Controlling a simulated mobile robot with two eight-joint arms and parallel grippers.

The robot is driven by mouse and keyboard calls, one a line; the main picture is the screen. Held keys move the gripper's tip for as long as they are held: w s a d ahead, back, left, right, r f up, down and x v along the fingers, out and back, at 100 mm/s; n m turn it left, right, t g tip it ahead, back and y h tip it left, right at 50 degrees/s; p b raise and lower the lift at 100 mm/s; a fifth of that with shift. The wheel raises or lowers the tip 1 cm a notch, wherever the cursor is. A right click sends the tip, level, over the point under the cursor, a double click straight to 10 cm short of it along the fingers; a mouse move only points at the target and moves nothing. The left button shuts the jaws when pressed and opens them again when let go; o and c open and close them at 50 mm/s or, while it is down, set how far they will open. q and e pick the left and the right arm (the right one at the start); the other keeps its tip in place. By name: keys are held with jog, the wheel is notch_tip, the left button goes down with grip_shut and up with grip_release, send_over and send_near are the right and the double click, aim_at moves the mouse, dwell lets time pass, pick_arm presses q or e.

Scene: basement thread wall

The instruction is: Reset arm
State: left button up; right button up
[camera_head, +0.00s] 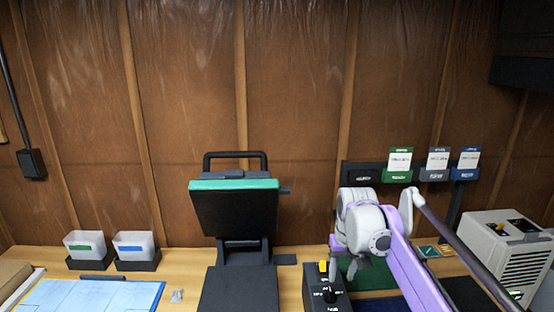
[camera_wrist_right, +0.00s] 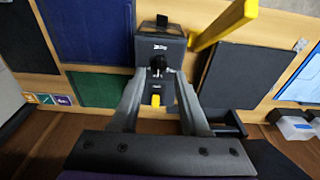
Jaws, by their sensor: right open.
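My right arm comes in from the right in the head view, purple with a white, rounded wrist. Its gripper (camera_head: 352,268) points down over a small dark control box (camera_head: 336,302), which has a yellow switch and a black knob. In the right wrist view my right gripper (camera_wrist_right: 159,82) is open, its grey fingers spread on either side of the control box's black knob (camera_wrist_right: 157,64) and yellow switch (camera_wrist_right: 155,100). Nothing is seen held. Contact with the box cannot be told. My left gripper is not in view.
A black press with a teal edge (camera_head: 235,184) stands left of the control box. Two labelled bins (camera_head: 134,245) and a blue sheet (camera_head: 90,296) lie further left. Green, grey and blue card holders (camera_head: 397,176) stand behind my arm. A beige vented unit (camera_head: 510,250) is at right.

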jog(key=s+f+t, duration=0.1)
jog(key=s+f, duration=0.3)
jog(key=s, duration=0.5)
jog(key=s+f+t, duration=0.2)
jog(key=s+f, duration=0.3)
jog(key=s, duration=0.4)
jog(key=s+f+t, duration=0.1)
jog(key=s+f, duration=0.4)
jog(key=s, duration=0.4)
jog(key=shift+d+t, duration=0.3)
jog(key=shift+s, duration=0.1)
